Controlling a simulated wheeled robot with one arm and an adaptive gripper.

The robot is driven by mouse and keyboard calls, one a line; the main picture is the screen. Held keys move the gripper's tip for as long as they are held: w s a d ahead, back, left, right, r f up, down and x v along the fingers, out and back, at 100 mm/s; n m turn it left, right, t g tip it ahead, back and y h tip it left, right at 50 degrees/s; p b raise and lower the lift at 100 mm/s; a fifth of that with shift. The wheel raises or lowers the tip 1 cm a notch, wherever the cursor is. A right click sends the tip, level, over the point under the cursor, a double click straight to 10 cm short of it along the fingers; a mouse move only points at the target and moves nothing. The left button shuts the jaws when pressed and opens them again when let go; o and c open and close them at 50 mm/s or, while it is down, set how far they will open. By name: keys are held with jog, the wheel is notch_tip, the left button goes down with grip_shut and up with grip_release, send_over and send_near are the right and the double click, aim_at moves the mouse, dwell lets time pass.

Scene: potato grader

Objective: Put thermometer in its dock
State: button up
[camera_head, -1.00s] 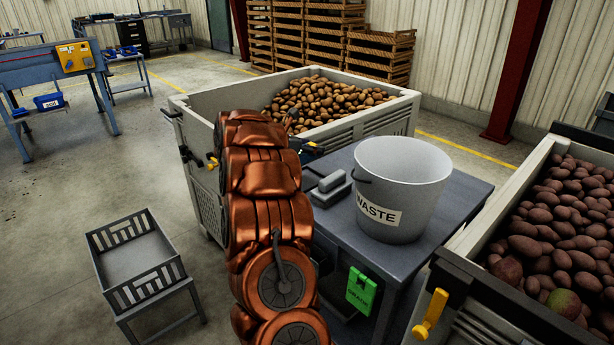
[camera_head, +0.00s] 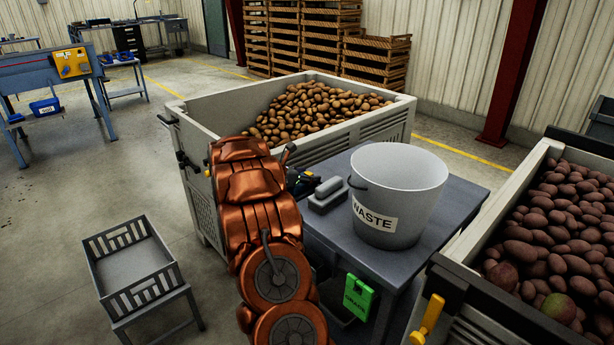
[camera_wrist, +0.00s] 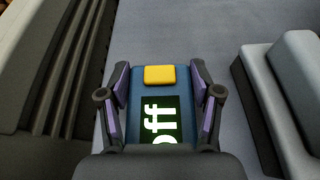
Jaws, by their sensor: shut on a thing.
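The thermometer (camera_wrist: 157,112) is a blue handheld unit with a yellow button and a dark display reading "off". My gripper (camera_wrist: 160,92) is shut on its two sides in the wrist view, over the grey table top. In the head view my gripper (camera_head: 303,183) is low at the table's left edge, partly hidden by my copper arm. A grey stepped block (camera_head: 328,193) stands on the table just right of it; it also shows in the wrist view (camera_wrist: 288,85). I cannot tell whether this is the dock.
The grey table (camera_head: 447,208) also bears a bucket marked WASTE (camera_head: 398,195). A green tag (camera_head: 358,296) hangs on its front. Potato bins stand behind (camera_head: 360,122) and right (camera_head: 500,215). A low grey rack (camera_head: 135,265) stands left on open floor.

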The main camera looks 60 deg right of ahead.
jog(key=shift+f, duration=0.15)
jog(key=o, duration=1.2)
jog(key=shift+o, duration=0.2)
jog(key=shift+r, duration=0.3)
jog(key=v, duration=0.3)
jog(key=b+v, duration=0.1)
jog(key=v, duration=0.3)
jog(key=b+v, duration=0.1)
jog(key=v, duration=0.3)
jog(key=shift+f, duration=0.3)
jog(key=shift+w+a+r, duration=0.1)
jog(key=shift+a+r, duration=0.15)
jog(key=shift+a, duration=0.25)
